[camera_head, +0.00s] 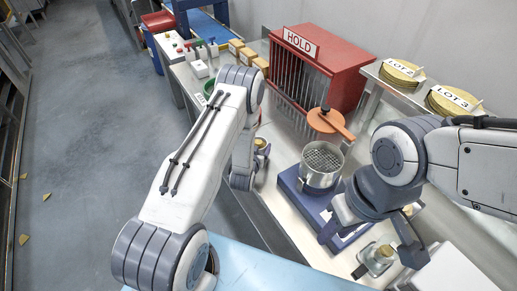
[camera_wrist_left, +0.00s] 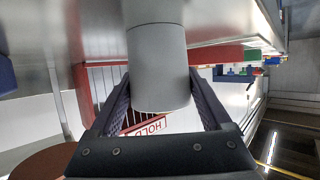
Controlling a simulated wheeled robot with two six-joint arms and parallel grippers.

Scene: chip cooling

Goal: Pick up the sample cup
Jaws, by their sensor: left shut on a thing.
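The sample cup shows in the left wrist view as a plain grey cylinder (camera_wrist_left: 160,70) between the two dark fingers of my left gripper (camera_wrist_left: 160,105). The gripper is shut on it. In the head view the cup seems to be the small grey piece with a yellowish top (camera_head: 262,148) beside my left wrist. My left arm hides most of the fingers there. My right gripper (camera_head: 370,238) is open, its dark fingers spread wide over the right part of the bench.
A steel pot with a mesh top (camera_head: 322,163) stands on a blue base (camera_head: 289,181). An orange lid (camera_head: 322,121) is behind it. A red HOLD rack (camera_head: 345,62) stands at the back. A small yellow-topped piece (camera_head: 381,252) is near my right gripper. Lot plates (camera_head: 401,72) line the right shelf.

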